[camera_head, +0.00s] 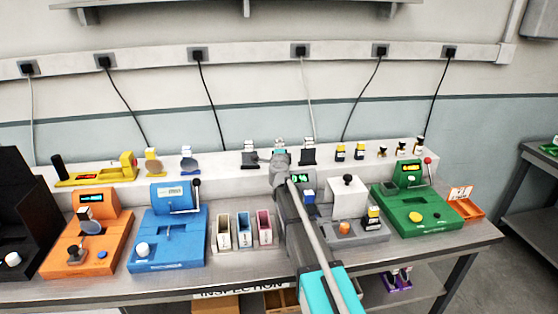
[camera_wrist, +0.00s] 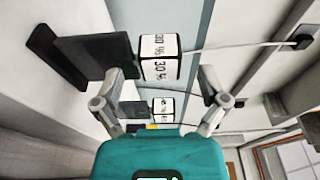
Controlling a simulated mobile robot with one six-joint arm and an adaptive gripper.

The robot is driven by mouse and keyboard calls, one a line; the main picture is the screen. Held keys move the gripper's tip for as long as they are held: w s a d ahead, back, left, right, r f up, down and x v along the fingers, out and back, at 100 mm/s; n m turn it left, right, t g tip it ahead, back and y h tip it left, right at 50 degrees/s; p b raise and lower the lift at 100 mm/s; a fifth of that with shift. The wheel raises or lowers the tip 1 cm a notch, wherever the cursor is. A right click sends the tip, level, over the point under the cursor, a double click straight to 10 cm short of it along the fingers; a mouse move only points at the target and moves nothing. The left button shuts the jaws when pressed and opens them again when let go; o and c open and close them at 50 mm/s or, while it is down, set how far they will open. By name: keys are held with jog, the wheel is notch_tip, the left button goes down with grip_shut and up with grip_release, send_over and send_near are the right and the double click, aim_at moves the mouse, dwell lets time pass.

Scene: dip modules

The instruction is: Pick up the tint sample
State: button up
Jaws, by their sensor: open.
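Tint samples, dark plates topped by white percent-labelled blocks, stand on the pale back ledge. One shows left of my gripper (camera_head: 281,160) in the head view (camera_head: 250,158), another to its right (camera_head: 308,155). A white top between them is mostly hidden by my gripper. In the wrist view, a tint sample marked "30 %" (camera_wrist: 160,58) is nearest, its label block between and slightly beyond the open fingertips (camera_wrist: 161,76). I see no clear contact. Its dark plate (camera_wrist: 82,60) extends left. A second, smaller-looking sample (camera_wrist: 163,107) shows lower, partly behind the gripper body. The frames do not single out one sample.
A blue device (camera_head: 170,240), an orange device (camera_head: 85,245), a grey station (camera_head: 348,228) and a green device (camera_head: 412,208) stand on the bench. Small coloured bins (camera_head: 243,232) stand left of my arm. Bottles (camera_head: 360,152) and cables line the back ledge and wall.

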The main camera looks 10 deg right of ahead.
dwell(0.5)
grip_shut()
